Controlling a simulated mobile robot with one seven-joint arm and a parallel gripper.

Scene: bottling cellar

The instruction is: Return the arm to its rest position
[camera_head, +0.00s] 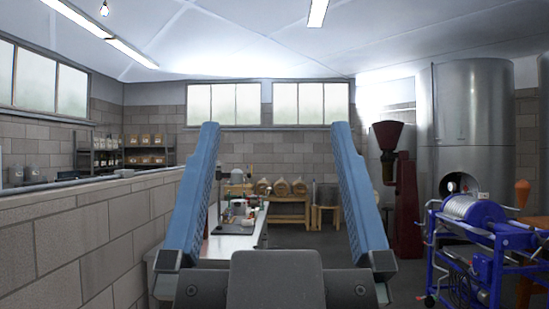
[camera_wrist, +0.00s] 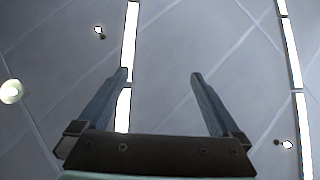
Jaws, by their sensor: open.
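My gripper (camera_head: 274,126) stands upright in the middle of the head view, close to the camera. Its two blue fingers are wide apart with nothing between them. In the wrist view my gripper (camera_wrist: 159,74) also shows open and empty, with only the ceiling (camera_wrist: 165,35) and its lights behind the fingers. The gripper's dark body fills the bottom middle of the head view and hides part of the floor and worktable (camera_head: 230,243) behind it.
A block half-wall (camera_head: 85,235) runs along the left. Barrels on a wooden stand (camera_head: 288,208) are at the back. A red machine (camera_head: 406,205), a steel tank (camera_head: 475,110) and a blue-framed machine (camera_head: 485,262) stand on the right. No object touches the gripper.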

